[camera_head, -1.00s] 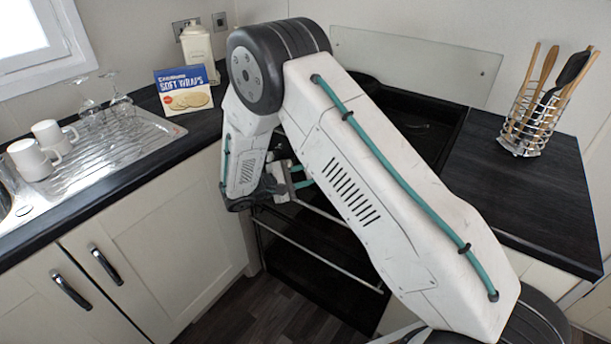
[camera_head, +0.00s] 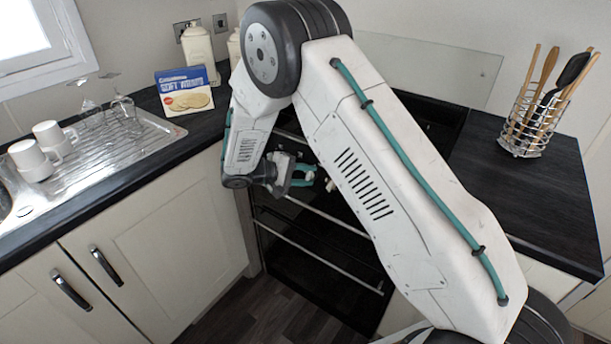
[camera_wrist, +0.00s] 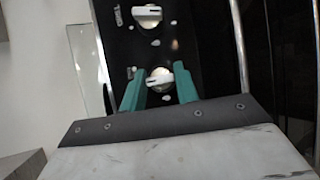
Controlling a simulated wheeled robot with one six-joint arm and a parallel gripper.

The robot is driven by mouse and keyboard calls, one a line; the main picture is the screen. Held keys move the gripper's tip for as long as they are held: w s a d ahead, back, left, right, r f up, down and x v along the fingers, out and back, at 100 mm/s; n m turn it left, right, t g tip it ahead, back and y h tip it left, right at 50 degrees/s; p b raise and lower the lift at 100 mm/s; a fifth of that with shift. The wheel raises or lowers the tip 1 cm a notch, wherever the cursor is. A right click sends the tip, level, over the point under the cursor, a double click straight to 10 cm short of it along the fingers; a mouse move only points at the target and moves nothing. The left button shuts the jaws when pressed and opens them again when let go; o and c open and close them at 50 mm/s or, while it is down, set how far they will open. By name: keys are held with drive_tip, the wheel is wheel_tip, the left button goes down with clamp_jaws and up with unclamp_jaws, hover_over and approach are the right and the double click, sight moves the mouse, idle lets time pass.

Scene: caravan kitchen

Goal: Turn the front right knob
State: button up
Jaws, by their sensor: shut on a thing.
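In the wrist view, a white bar-shaped knob (camera_wrist: 160,79) on a round pale base sits on the black cooker panel, between the teal fingers of my gripper (camera_wrist: 158,88). My gripper is shut on this knob. A second white knob (camera_wrist: 147,14) shows farther up the panel, clear of the fingers. In the head view, my gripper (camera_head: 306,176) is at the cooker front (camera_head: 300,262), with a small pale knob (camera_head: 330,185) by its fingertips. My arm hides most of the panel there, so I cannot tell which knob in the row is held.
Metal rails run across the cooker front below my gripper. The right worktop (camera_head: 540,200) bears a wire utensil holder (camera_head: 533,125). On the left are a steel sink drainer (camera_head: 110,150), white mugs (camera_head: 48,148) and a wraps box (camera_head: 186,92). Floor is open in front.

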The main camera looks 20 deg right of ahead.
idle(0.3)
drive_tip(key=o, duration=1)
drive_tip(key=shift+c, duration=0.2)
drive_tip(key=v, duration=0.7)
drive_tip(key=shift+a+r, duration=0.15)
drive_tip(key=shift+a, duration=0.2)
drive_tip(key=shift+w, duration=0.1)
